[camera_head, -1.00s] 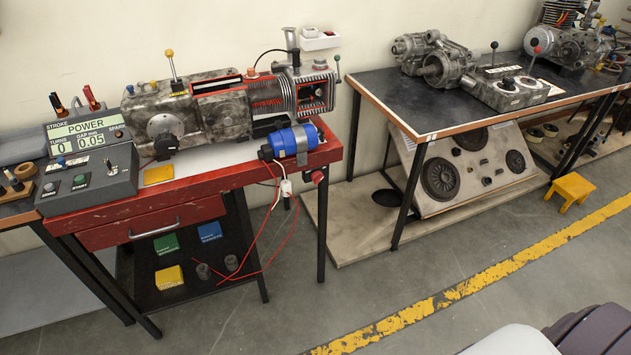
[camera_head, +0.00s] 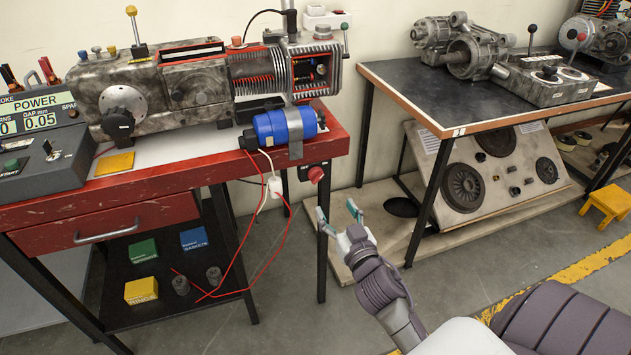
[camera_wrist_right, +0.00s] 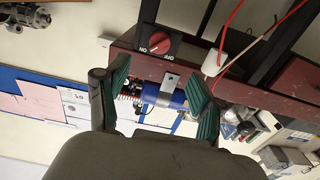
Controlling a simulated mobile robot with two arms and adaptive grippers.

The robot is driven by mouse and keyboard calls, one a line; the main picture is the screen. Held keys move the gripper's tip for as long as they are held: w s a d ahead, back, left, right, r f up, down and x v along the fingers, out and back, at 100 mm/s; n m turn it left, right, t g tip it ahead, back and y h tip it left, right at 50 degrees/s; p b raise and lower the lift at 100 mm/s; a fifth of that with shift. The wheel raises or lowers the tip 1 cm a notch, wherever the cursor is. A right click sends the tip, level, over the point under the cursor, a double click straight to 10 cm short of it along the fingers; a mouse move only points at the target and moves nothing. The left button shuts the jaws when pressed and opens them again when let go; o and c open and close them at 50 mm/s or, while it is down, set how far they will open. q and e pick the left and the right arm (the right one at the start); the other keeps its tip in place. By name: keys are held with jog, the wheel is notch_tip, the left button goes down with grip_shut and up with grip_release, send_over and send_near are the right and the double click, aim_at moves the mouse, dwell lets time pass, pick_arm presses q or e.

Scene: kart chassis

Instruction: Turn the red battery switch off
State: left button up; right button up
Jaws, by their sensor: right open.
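The red battery switch (camera_head: 316,174) is a small red knob at the right end of the red bench's front, under the blue cylinder. In the right wrist view, the red switch (camera_wrist_right: 159,43) sits on a dark plate with inverted ON and OFF marks; I cannot tell which mark it points to. My right gripper (camera_head: 337,211) is open and empty, below and slightly right of the switch in the head view, apart from it. In the wrist view its green-padded fingers (camera_wrist_right: 158,88) are spread, with the switch above and between them. My left gripper is not in view.
The red bench (camera_head: 160,182) carries a grey machine and the blue cylinder (camera_head: 284,127). A white plug (camera_head: 274,186) and red wires hang left of the switch. A dark-topped table (camera_head: 420,85) stands right. Open floor lies in front of the bench.

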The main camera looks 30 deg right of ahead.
aim_at(318, 179)
jog(key=x, duration=1.1)
jog(key=shift+b, duration=0.3)
jog(key=shift+w, duration=0.45)
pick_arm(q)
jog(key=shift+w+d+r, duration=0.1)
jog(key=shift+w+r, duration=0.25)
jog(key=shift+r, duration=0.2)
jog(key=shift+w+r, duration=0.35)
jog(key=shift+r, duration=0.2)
pick_arm(e)
jog(key=c, duration=1.1)
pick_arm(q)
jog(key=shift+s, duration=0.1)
pick_arm(e)
jog(key=shift+c, duration=0.2)
